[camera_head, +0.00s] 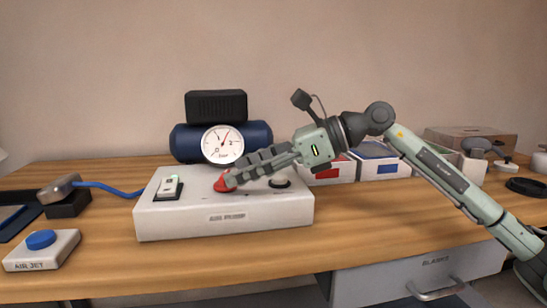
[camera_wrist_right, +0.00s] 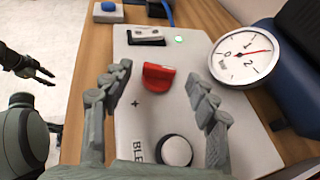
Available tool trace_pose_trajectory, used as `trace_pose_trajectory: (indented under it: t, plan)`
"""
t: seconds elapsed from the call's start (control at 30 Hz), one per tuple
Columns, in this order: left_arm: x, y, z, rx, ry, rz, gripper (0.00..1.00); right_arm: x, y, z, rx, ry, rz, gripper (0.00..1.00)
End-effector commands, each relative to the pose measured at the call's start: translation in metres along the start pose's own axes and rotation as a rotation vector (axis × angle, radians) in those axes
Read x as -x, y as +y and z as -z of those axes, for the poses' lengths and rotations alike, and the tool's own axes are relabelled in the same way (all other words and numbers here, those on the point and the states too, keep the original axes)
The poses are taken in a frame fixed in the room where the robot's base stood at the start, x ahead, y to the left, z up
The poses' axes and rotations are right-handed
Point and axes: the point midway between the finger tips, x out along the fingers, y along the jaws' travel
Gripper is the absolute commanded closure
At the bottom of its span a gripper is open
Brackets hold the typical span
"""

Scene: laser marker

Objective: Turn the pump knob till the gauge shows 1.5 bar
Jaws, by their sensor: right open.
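The red pump knob (camera_wrist_right: 158,77) stands on top of the white pump box (camera_head: 225,223). My right gripper (camera_head: 228,180) is open, its fingers on either side of the knob; the wrist view shows gaps between the fingers (camera_wrist_right: 157,100) and the knob. The round white gauge (camera_head: 222,144) stands behind the box, and also shows in the wrist view (camera_wrist_right: 238,68). Its red needle points between 1 and 2, roughly midway. My left gripper (camera_wrist_right: 40,74) shows at the left of the wrist view, away from the box, with its fingers apart.
A rocker switch (camera_head: 168,188) and a round black-and-white bleed knob (camera_wrist_right: 175,151) sit on the box, either side of the red knob. A green lamp (camera_wrist_right: 179,39) is lit. A dark blue tank (camera_head: 258,135) is behind. An air jet button box (camera_head: 41,249) is at left.

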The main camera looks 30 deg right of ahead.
Motion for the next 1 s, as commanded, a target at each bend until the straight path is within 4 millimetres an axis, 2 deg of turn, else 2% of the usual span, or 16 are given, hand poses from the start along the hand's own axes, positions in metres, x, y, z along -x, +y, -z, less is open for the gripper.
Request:
trace_pose_trajectory:
  t: [0.3,0.4,0.63,1.0]
  plan:
    - [0.000,0.000,0.000,-0.001,0.000,0.000,0.69,0.071,-0.001,0.003,-0.003,0.008,0.004,0.41]
    - [0.000,0.000,-0.001,-0.001,-0.001,0.000,0.69,0.084,-0.001,0.002,-0.004,0.005,0.002,0.41]
    - [0.000,0.000,-0.001,-0.001,-0.001,0.000,0.69,0.100,0.000,0.001,0.000,0.003,0.000,0.41]
    - [0.000,0.000,-0.001,-0.001,0.000,0.000,0.69,0.102,0.000,0.000,0.001,0.002,-0.001,0.41]
